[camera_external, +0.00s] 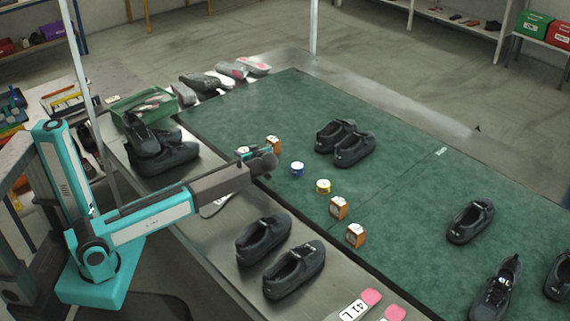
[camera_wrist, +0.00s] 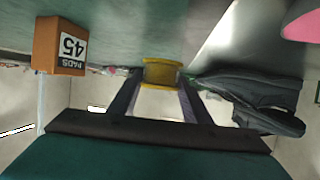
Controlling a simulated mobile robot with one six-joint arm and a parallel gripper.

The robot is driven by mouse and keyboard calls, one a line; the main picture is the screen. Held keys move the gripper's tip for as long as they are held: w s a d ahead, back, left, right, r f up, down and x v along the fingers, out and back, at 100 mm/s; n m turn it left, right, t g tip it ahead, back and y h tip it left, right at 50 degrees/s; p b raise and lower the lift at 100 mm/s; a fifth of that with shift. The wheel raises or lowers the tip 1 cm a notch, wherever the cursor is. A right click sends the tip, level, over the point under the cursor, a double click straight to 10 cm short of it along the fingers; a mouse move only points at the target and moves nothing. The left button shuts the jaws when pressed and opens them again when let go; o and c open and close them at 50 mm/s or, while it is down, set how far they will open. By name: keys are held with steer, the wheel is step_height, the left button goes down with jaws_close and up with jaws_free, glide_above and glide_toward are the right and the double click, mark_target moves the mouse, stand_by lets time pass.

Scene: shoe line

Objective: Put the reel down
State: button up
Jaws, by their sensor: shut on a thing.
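A yellow reel (camera_wrist: 162,73) sits between the two fingertips of my gripper (camera_wrist: 160,76) in the wrist view. The fingers are shut on it. In the external view my gripper (camera_external: 243,153) is near the left edge of the green mat (camera_external: 400,185), partly hidden behind my wrist. The reel in it is hard to make out there. A blue reel (camera_external: 297,168) and another yellow reel (camera_external: 323,186) stand on the mat to the right of my gripper. I cannot tell whether the held reel touches the surface.
An orange-brown box marked 45 (camera_wrist: 60,47) is close to the gripper. Similar boxes (camera_external: 339,208) (camera_external: 355,235) stand in line with the reels. Black shoes (camera_external: 345,143) are on the mat, others (camera_external: 280,255) on the grey bench edge. The mat's middle is clear.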

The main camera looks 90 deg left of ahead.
steer(key=shift+w+a+f, duration=0.1)
steer(key=shift+w+a, duration=0.35)
steer(key=shift+a, duration=0.2)
steer(key=shift+f, duration=1.7)
steer(key=shift+f, duration=0.15)
steer(key=o, duration=1)
steer(key=v, duration=1.2)
